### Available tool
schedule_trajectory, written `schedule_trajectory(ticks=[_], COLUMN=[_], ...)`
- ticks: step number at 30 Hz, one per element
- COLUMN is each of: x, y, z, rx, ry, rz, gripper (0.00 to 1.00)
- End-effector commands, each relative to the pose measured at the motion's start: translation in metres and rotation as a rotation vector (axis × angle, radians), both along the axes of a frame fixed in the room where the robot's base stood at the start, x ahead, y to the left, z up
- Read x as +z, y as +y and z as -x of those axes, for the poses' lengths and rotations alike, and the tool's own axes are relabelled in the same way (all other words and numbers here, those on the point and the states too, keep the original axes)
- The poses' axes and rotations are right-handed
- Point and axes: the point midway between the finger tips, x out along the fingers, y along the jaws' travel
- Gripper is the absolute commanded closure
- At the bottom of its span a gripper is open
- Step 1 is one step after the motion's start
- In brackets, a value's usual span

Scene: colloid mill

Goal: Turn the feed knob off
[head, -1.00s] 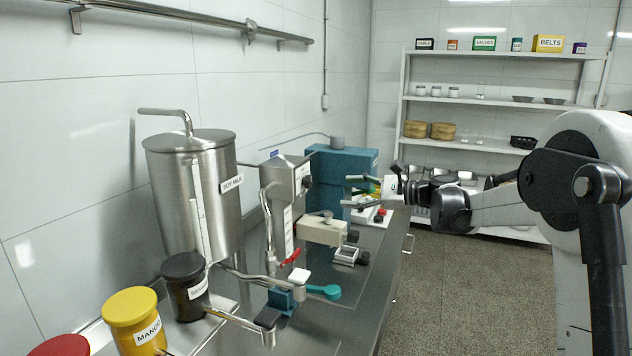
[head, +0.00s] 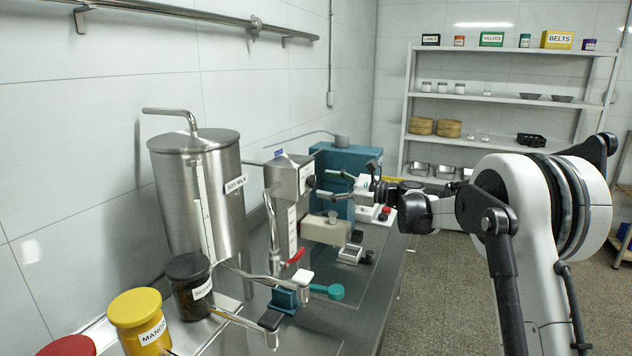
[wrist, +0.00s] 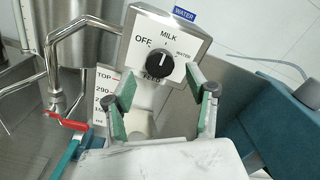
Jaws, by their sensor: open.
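My gripper (wrist: 160,78) is open, with one green-padded finger on each side below the knob in the wrist view. I cannot tell whether the fingers touch it. In the head view, my gripper (head: 322,184) is at the front of the metal box (head: 284,178), close to the knob (head: 310,181).
A steel soy milk tank (head: 200,200) stands left of the box. A teal machine (head: 345,170) stands just behind it. A red-handled tap (head: 296,254) and a teal scoop (head: 328,291) are below. Jars with black (head: 188,268) and yellow (head: 134,307) lids stand nearer.

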Motion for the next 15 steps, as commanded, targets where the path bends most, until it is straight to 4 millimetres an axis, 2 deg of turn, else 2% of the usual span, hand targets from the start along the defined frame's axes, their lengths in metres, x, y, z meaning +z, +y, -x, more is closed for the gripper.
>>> schedule_trajectory(ticks=[1, 6, 15], x=[0.001, 0.001, 0.000], y=[0.009, 0.028, 0.039], z=[-0.003, -0.010, -0.014], rx=[0.002, 0.001, 0.001], ry=[0.000, 0.000, 0.000], rz=[0.000, 0.000, 0.000], gripper=[0.48, 0.48, 0.48])
